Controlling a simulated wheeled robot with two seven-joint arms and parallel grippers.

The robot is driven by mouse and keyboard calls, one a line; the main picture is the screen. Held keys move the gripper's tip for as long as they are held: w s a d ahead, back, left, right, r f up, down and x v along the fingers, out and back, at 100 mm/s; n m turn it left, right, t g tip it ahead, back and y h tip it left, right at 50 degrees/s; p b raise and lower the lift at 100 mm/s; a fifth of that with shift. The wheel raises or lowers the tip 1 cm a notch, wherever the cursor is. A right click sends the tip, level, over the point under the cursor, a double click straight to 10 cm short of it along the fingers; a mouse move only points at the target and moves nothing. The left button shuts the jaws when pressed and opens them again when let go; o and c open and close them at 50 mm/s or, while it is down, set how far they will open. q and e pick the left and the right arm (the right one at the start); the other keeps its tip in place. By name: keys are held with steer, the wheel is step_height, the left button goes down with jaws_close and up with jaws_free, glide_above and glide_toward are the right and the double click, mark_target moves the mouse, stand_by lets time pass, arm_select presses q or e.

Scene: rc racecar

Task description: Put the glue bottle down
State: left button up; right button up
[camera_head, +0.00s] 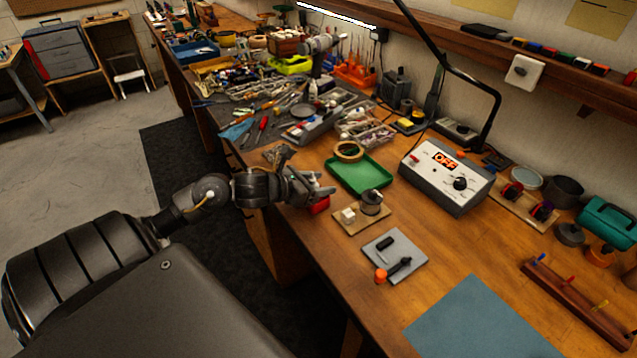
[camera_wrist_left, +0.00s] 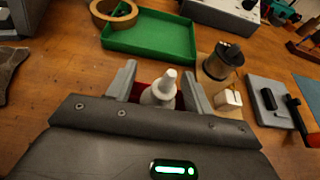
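The glue bottle has a red body (camera_head: 319,206) and a white nozzle (camera_wrist_left: 160,90). My left gripper (camera_head: 312,188) is over the front edge of the wooden bench, left of the green tray. In the left wrist view my left gripper (camera_wrist_left: 160,88) has one finger on each side of the bottle, with the red body filling the gap, so it is shut on it. The nozzle points up. The bottle's lower part is hidden, and I cannot tell whether it touches the bench. My right gripper is not in view.
The green tray (camera_head: 357,184) lies just beyond the gripper, with a tape roll (camera_head: 348,151) at its edge. A solder spool stand (camera_head: 371,203) and a grey plate with an orange-tipped tool (camera_head: 405,247) are to the right. Bare bench (camera_wrist_left: 60,82) lies left of the gripper.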

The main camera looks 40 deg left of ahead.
arm_select(q)
steer(key=shift+r, duration=0.15)
steer(key=shift+s+a, duration=0.1)
steer(key=shift+s, duration=0.1)
steer(key=b+v, duration=0.2)
steer(key=v, duration=0.8)
steer(key=shift+s, duration=0.15)
steer(key=shift+s+a+r, duration=0.2)
steer(key=shift+s+r, duration=0.1)
steer(key=shift+s, duration=0.3)
